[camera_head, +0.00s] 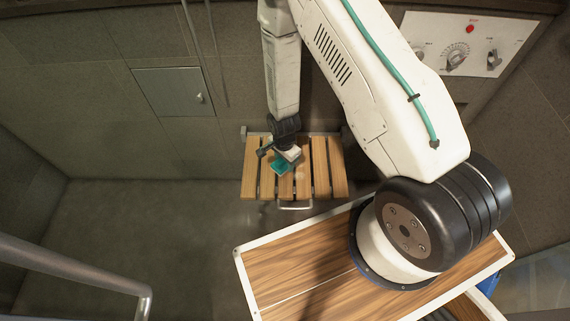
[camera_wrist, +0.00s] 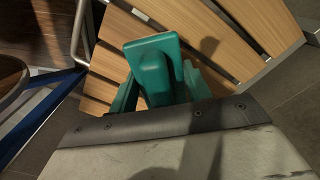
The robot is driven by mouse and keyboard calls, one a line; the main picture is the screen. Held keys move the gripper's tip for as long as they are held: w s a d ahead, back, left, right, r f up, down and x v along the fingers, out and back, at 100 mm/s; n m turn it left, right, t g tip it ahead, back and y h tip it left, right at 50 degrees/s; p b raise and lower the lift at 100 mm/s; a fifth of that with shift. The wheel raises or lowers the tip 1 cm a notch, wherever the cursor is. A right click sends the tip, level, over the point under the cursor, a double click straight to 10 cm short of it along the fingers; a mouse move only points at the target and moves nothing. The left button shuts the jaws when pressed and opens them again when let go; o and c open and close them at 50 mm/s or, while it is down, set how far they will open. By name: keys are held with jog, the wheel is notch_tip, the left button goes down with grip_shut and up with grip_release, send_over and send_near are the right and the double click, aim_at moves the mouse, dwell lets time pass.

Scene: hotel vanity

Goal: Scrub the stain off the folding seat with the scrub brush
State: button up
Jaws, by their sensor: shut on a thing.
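The folding seat (camera_head: 250,170) is down against the wall, with wooden slats in a metal frame. Its slats (camera_wrist: 240,30) fill the upper part of the wrist view. The teal scrub brush (camera_head: 280,168) is at the middle slats, and its block and grip (camera_wrist: 152,72) show in the wrist view. My gripper (camera_head: 286,158) is shut on the brush, above the seat. I cannot tell whether the bristles touch the slats; the brush's underside is hidden. A faint pale patch (camera_head: 303,173) right of the brush may be the stain, but it is unclear.
A metal rail (camera_head: 80,268) crosses the lower left. A control panel (camera_head: 465,43) and a small wall hatch (camera_head: 173,91) are on the back wall. The floor (camera_head: 140,235) left of the seat is clear.

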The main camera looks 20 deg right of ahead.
jog(key=shift+r, duration=1.2)
